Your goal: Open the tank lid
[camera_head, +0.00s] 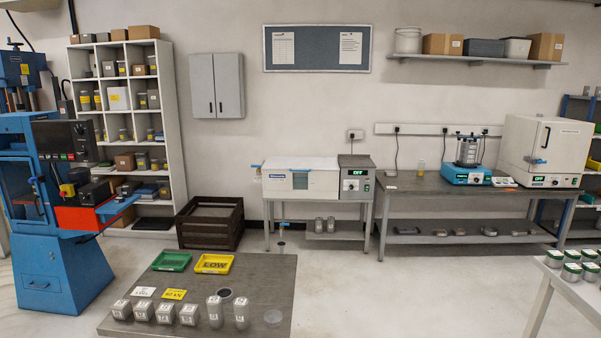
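The tank (318,185) is a white box-shaped bath on a metal stand against the back wall. Its lid (300,163) looks flat and closed over the top. A small blue part, possibly a handle, shows at the lid's front edge. A blue tap-like part (257,168) sticks out at the tank's left end. A grey control unit (356,178) with a lit display that seems to read OFF adjoins its right end. The tank's inside is hidden. My gripper is not in view.
A low table (270,266) with metal cubes, cylinders and trays stands in front of the tank. A dark crate (210,222) sits left of the tank, a workbench (455,185) right. Floor is clear between the low table and the right-hand table (570,285).

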